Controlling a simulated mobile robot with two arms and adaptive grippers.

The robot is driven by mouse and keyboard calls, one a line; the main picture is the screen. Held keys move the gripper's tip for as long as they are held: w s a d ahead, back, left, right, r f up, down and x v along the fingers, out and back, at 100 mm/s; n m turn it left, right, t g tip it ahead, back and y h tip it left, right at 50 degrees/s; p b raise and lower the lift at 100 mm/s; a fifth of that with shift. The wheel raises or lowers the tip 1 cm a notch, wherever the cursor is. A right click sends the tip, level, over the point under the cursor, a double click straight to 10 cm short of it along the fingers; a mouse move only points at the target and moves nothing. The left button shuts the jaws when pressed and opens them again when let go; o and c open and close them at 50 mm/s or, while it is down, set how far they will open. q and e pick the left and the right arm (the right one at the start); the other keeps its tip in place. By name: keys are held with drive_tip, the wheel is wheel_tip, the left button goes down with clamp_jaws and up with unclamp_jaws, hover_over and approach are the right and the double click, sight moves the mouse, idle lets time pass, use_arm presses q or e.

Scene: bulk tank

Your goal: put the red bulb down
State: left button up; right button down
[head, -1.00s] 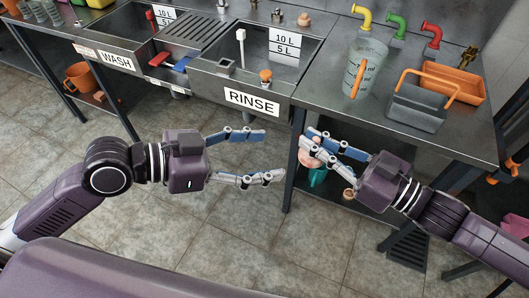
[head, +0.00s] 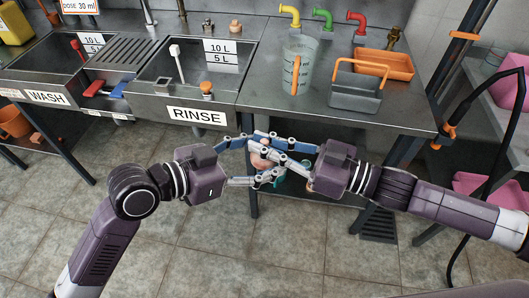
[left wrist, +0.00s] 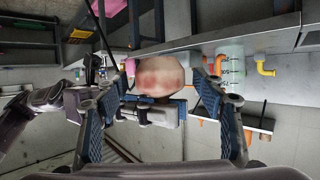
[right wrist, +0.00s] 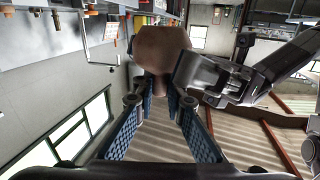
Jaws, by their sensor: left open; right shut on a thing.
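The bulb (head: 259,160) looks pinkish-tan and rounded, partly hidden by fingers. My right gripper (head: 254,146) is shut on it and holds it in the air before the steel counter. In the right wrist view the bulb (right wrist: 160,48) sits at the fingertips, its narrow end between them. My left gripper (head: 262,158) is open, its fingers reaching to either side of the bulb. In the left wrist view the bulb (left wrist: 158,75), pale with a reddish patch, shows between the open left fingers; I cannot tell whether they touch it.
The RINSE basin (head: 165,92) and WASH basin (head: 35,75) are at the back left. On the counter (head: 262,95) stand a clear measuring jug (head: 298,62), a grey caddy (head: 357,97) and an orange tray (head: 385,65). The counter's front left part is bare.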

use_arm(q)
drive_tip(key=shift+w+d+f, duration=0.15)
drive_tip(key=shift+w+d, duration=0.05)
drive_tip(key=shift+d, duration=0.15)
drive_tip(key=shift+c, duration=0.3)
drive_tip(key=c, duration=1)
drive_tip(key=shift+c, duration=0.9)
use_arm(e)
drive_tip(key=c, duration=1.9)
unclamp_jaws()
drive_tip(key=shift+d, duration=0.1)
